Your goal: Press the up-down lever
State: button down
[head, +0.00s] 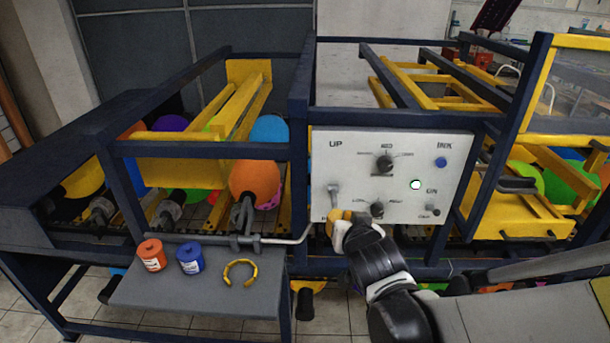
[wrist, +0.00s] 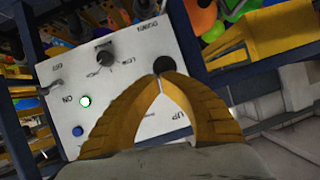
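My gripper (head: 338,216) is just below and in front of this lever. In the wrist view my gripper's yellow fingers (wrist: 159,78) meet at their tips and hold nothing visible between them. A dark round knob (wrist: 165,66) shows right beyond the tips near the panel's edge; I cannot tell whether they touch it. The fingers hide part of the panel (wrist: 125,65) around the "UP" label.
The panel also has a dial (head: 384,163), a lower dial (head: 377,209), a lit white button (head: 415,184) and a blue button (head: 441,162). A grey shelf (head: 215,299) holds an orange pot (head: 151,256), a blue pot (head: 190,260) and a yellow ring (head: 238,273). Dark blue frame bars surround the panel.

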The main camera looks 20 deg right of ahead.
notch_tip(320, 180, down, 11)
jog(key=w+t+b, duration=0.1)
jog(key=b, duration=1.1)
jog(key=shift+d+t+b, duration=0.2)
jog(key=shift+t+b, duration=0.1)
jog(key=shift+t, duration=0.1)
jog(key=shift+w, duration=0.1)
